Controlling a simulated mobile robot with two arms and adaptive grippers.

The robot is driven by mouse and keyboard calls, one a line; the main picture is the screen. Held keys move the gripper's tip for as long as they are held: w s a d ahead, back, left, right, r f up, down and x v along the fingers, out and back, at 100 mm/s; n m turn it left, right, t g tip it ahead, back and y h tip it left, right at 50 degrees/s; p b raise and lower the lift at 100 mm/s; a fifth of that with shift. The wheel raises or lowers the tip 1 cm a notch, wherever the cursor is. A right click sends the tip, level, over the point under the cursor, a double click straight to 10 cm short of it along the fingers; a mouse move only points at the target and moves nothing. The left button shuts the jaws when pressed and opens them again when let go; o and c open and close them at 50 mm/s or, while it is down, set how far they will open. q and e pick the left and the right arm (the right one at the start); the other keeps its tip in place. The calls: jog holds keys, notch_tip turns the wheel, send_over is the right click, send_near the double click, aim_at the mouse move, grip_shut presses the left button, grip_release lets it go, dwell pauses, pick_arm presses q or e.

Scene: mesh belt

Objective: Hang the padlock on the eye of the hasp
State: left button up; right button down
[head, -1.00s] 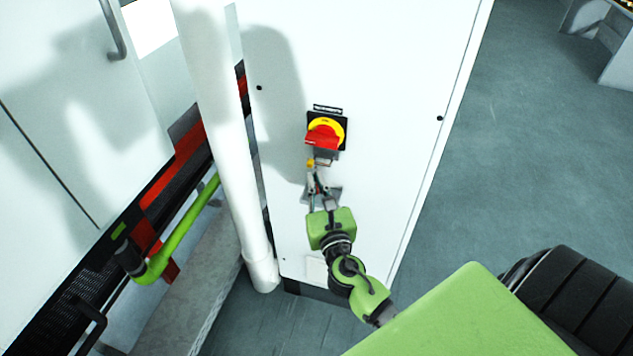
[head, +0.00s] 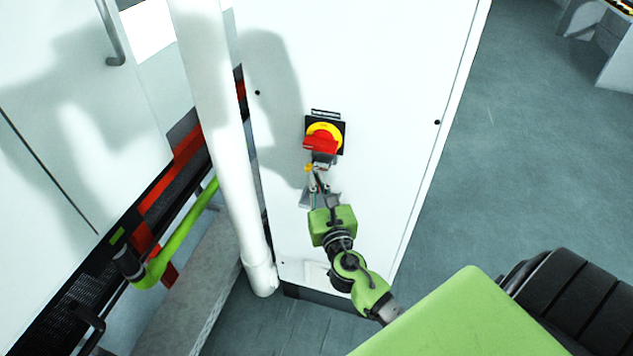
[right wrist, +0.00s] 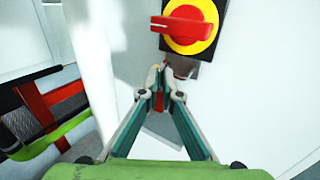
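My right gripper (head: 317,180) is in front of the white cabinet, just below the red-and-yellow switch. In the right wrist view its fingers (right wrist: 162,88) converge to a narrow gap with a small red body between them, which looks like the padlock (right wrist: 158,101). The fingers mostly cover it and its shackle cannot be made out. The hasp (right wrist: 182,66), a small grey-brown piece, sits under the switch, just up and right of the fingertips. A small yellow piece (head: 308,167) shows beside the tips. Whether padlock and hasp touch cannot be told. My left gripper is out of view.
The rotary switch (head: 323,137) has a red handle on a yellow disc and black plate. A grey plate (head: 305,197) sits on the cabinet behind the fingers. A white vertical pipe (head: 232,170) and a green bar (head: 182,228) stand to the left. Open floor (head: 530,150) lies right.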

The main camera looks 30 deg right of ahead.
jog(key=shift+w+d, duration=0.95)
jog(key=shift+d, duration=0.25)
jog(key=shift+f, duration=0.1)
